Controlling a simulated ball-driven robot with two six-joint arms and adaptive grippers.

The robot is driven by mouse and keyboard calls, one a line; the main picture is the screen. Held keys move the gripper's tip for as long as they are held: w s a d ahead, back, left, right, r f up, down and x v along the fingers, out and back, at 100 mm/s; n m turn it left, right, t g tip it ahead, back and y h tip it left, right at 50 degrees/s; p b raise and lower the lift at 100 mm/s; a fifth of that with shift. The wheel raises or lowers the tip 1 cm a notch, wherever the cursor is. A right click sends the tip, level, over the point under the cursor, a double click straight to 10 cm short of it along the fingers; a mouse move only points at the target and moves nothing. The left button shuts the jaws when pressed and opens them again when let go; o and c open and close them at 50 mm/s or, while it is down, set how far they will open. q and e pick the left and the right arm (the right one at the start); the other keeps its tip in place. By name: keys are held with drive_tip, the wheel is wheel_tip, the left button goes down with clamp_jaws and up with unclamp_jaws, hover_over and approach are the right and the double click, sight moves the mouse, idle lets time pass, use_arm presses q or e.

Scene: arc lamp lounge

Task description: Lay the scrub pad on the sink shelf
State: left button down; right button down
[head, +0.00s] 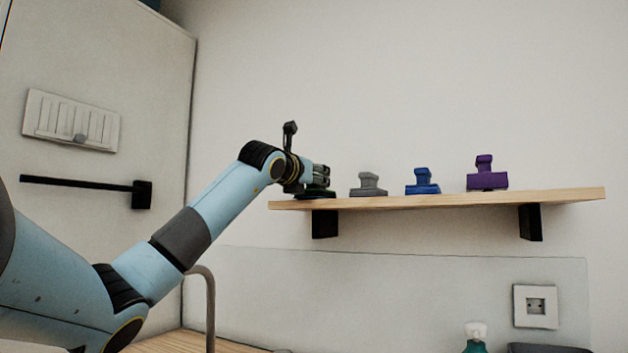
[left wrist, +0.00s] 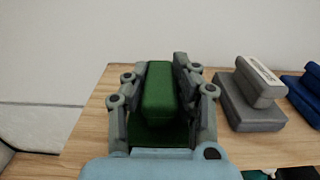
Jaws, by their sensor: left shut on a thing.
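The green scrub pad (left wrist: 160,96) has a raised block handle on a wider base. My left gripper (head: 320,175) is shut on that handle, with a finger on each side in the left wrist view. The fingers hide part of the pad. My right gripper is out of view.
A grey pad (head: 369,185), a blue pad (head: 422,182) and a purple pad (head: 487,175) stand in a row on the shelf, right of the green one. A curved tap (head: 206,300), a teal bottle (head: 474,344) and a wall socket (head: 535,306) are below.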

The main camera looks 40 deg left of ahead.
use_arm(q)
drive_tip(key=shift+f, duration=0.15)
drive_tip(key=c, duration=1.1)
unclamp_jaws()
drive_tip(key=shift+s+a, duration=0.15)
drive_tip(key=shift+a, duration=0.2)
drive_tip(key=shift+c, duration=0.2)
drive_tip(key=shift+o, duration=0.3)
drive_tip(key=shift+d, duration=0.15)
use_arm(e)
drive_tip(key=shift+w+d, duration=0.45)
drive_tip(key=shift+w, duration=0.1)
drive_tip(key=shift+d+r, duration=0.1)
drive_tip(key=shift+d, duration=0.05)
use_arm(q)
drive_tip(key=b+v, duration=0.8)
drive_tip(key=v, duration=0.4)
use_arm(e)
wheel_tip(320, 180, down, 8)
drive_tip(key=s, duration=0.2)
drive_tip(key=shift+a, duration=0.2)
